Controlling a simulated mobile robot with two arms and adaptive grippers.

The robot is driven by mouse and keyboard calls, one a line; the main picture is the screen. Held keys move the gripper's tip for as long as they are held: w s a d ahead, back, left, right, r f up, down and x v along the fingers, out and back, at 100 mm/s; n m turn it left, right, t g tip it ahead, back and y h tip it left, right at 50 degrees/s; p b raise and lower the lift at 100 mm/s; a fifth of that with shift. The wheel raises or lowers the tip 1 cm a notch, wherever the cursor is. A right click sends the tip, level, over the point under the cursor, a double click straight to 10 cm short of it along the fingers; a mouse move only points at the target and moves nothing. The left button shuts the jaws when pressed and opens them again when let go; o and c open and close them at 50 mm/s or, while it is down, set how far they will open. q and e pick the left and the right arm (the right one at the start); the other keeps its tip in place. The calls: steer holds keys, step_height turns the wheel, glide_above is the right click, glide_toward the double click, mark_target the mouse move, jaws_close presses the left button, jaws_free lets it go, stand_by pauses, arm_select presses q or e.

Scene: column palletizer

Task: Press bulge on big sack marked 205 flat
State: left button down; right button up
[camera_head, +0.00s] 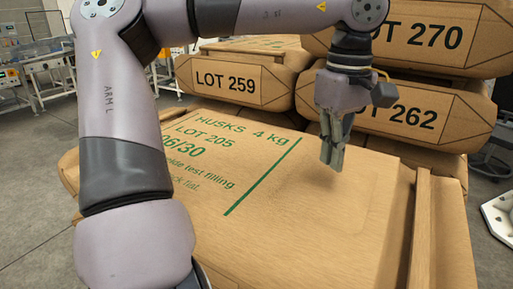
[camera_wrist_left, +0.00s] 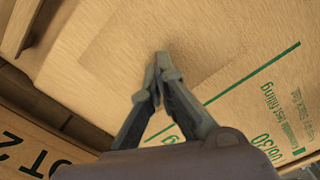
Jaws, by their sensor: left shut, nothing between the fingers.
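The big brown sack marked LOT 205 (camera_head: 270,235) lies flat in front of me, with green print and a green line on its top. It also fills most of the left wrist view (camera_wrist_left: 210,40). My left gripper (camera_head: 332,163) is shut and empty, pointing down at the sack top to the right of the green line. In the left wrist view its closed fingertips (camera_wrist_left: 162,62) are over plain sack surface, close to a faintly shaded patch. I cannot tell whether they touch it. No clear bulge stands out. My right gripper is not in view.
Sacks marked LOT 259 (camera_head: 228,84), LOT 262 (camera_head: 408,112) and LOT 270 (camera_head: 420,38) are stacked behind the big sack, close to my left gripper. A raised seam (camera_head: 421,230) runs along the sack's right side. Grey floor (camera_head: 35,200) is open at the left.

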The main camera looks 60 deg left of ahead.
mark_target(329, 181)
arm_select(q)
steer(key=shift+f+b, duration=0.55)
steer(key=shift+f, duration=0.3)
steer(key=shift+f+b, duration=1.05)
steer(key=shift+f, duration=0.5)
steer(key=shift+s+d+f, duration=0.1)
steer(key=shift+s+f, duration=0.15)
steer(key=shift+f, duration=0.1)
stand_by(1.2)
steer(key=shift+r, duration=0.1)
steer(key=shift+w+r+p, duration=0.15)
steer(key=shift+r+p, duration=0.5)
step_height(329, 181, up, 6)
steer(key=p, duration=0.4)
steer(key=shift+f+p, duration=0.2)
steer(key=shift+p, duration=0.15)
step_height(329, 181, up, 3)
steer(key=shift+w+f+p, duration=0.15)
steer(key=shift+f+p, duration=0.05)
steer(key=shift+p, duration=0.9)
